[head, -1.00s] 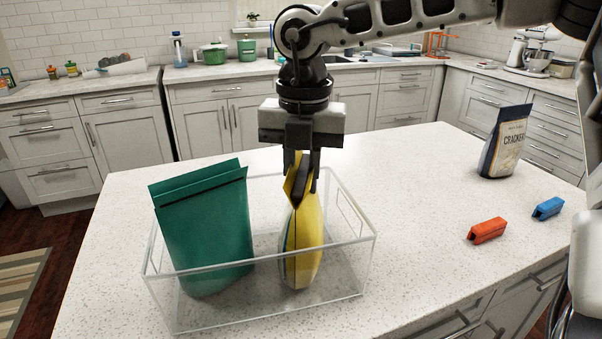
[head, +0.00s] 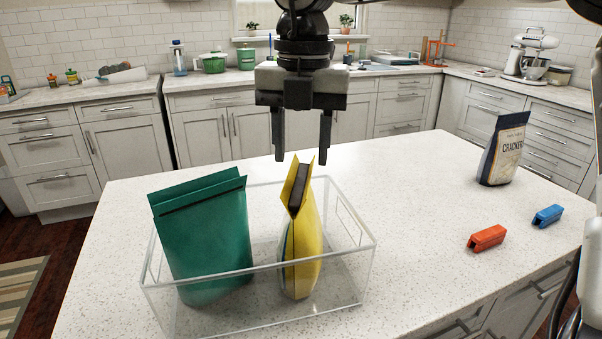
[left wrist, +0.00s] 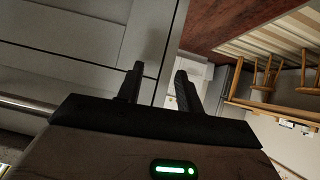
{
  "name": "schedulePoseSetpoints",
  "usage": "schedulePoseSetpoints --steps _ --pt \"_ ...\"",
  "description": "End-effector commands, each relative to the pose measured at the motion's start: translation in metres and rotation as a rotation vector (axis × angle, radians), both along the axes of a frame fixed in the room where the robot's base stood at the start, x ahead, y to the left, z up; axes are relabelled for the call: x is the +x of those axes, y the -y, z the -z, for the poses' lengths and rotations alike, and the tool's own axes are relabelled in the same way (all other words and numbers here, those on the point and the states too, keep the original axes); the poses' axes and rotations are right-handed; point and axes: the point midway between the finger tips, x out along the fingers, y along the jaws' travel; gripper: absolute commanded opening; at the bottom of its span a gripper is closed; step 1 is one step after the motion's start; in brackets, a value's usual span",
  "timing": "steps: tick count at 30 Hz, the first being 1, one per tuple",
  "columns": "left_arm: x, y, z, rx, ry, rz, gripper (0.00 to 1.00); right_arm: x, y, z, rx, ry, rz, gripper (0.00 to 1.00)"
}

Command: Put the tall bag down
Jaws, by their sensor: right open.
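A yellow bag (head: 306,240) stands upright in a clear bin (head: 365,270), with a dark strip at its peaked top. A green bag (head: 205,240) with a folded top stands to its left in the same bin, leaning slightly. My right gripper (head: 302,157) is open and empty right above the yellow bag, its fingertips about level with the bag's peak. My left gripper (left wrist: 158,85) shows only in the left wrist view, with its fingers apart and nothing between them.
A dark-and-cream cracker bag (head: 503,150) stands at the island's right. A red clip (head: 487,238) and a blue clip (head: 548,215) lie in front of it. The white countertop (head: 420,220) is clear between them and the bin.

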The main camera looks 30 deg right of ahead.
Motion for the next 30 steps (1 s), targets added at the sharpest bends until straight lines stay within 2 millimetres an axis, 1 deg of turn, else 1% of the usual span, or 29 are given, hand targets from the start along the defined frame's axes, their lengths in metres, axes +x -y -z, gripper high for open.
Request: schedulePoseSetpoints --steps 1,3,6,10,15,30 --pt "0.0 0.0 -0.001 0.0 0.001 0.0 0.36 0.001 0.0 -0.012 -0.002 0.004 0.002 0.44" --pt "0.0 0.0 -0.001 0.0 0.001 0.0 0.36 0.0 0.0 -0.025 -0.001 0.003 0.001 0.44" --pt "0.0 0.0 -0.002 0.001 0.001 0.001 0.36 0.0 0.001 -0.041 -0.001 0.001 0.001 0.44" --pt "0.0 0.0 -0.002 0.002 0.001 0.0 0.36 -0.001 0.001 -0.052 -0.001 0.0 0.0 0.44" --pt "-0.001 0.0 0.0 0.003 -0.003 0.001 0.36 -0.001 0.0 -0.056 0.0 -0.001 -0.001 0.44" --pt "-0.001 -0.001 0.002 0.005 -0.006 0.001 0.36 -0.001 0.001 -0.056 0.0 -0.001 -0.001 0.44"
